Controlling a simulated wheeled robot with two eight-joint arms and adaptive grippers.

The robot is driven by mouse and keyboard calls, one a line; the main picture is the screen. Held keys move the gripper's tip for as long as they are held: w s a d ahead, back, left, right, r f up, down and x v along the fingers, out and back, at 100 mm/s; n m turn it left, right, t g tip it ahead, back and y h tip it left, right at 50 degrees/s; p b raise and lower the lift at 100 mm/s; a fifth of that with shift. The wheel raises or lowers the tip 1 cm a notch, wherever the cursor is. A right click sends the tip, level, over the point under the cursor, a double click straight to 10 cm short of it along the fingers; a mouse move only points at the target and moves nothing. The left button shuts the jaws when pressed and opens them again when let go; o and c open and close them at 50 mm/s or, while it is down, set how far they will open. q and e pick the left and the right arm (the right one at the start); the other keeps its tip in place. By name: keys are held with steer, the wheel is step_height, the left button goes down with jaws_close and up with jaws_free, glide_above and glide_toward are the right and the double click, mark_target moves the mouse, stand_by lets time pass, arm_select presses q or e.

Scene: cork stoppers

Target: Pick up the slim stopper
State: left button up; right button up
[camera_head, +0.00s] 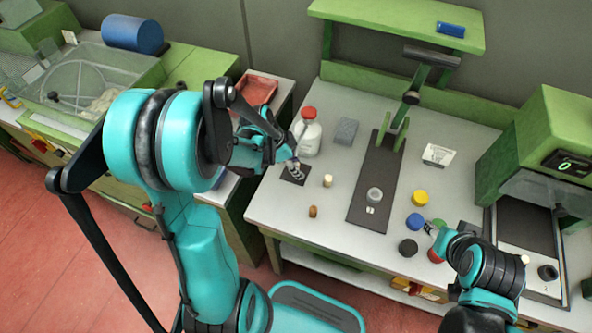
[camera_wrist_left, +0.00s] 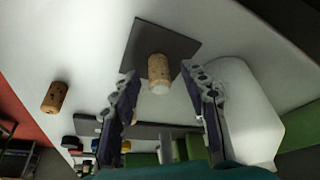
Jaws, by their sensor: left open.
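A cork stopper (camera_wrist_left: 159,73) stands at the edge of a dark square mat (camera_wrist_left: 150,45) in the left wrist view, seen between the fingers. My left gripper (camera_wrist_left: 163,100) is open and empty. In the head view it (camera_head: 292,164) is over the mat (camera_head: 291,178) and hides most of what stands there. A pale stopper (camera_head: 327,181) stands right of the mat. A brown stopper (camera_head: 313,212) stands nearer the front edge; it also shows in the left wrist view (camera_wrist_left: 54,97). I cannot tell surely which is slimmest. My right gripper (camera_head: 431,228) is by the coloured discs, its jaws unclear.
A white bottle (camera_head: 308,138) with a red cap stands close behind the left gripper. A grey block (camera_head: 346,131) and a dark strip (camera_head: 367,205) with a grey cup (camera_head: 374,195) lie to the right. Yellow (camera_head: 420,197), blue (camera_head: 417,223) and black (camera_head: 408,248) discs are farther right.

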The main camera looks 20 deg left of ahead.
arm_select(q)
steer(key=shift+f, duration=0.15)
steer(key=c, duration=0.8)
steer(key=shift+c, duration=0.2)
